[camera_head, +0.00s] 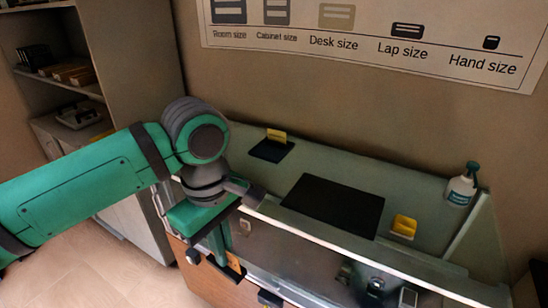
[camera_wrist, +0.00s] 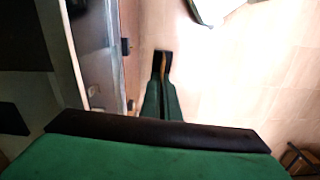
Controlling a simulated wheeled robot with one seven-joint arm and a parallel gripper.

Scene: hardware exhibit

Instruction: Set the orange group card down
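My gripper (camera_head: 229,266) hangs pointing down at the front side of the display counter (camera_head: 330,155). Its two green fingers are close together with dark tips. The orange group card (camera_head: 236,260) shows as a small orange piece between the fingertips. In the wrist view the orange card (camera_wrist: 163,62) is a thin edge-on strip held between the tips, above the pale floor. Most of the card is hidden by the fingers. I cannot tell whether it touches the counter front.
A black mat (camera_head: 333,205) lies on the counter. A yellow card (camera_head: 276,136) stands on a dark pad (camera_head: 271,150) behind it, and a yellow holder (camera_head: 403,226) stands at its right. A spray bottle (camera_head: 462,186) is far right. Small devices (camera_head: 375,285) sit in the case below.

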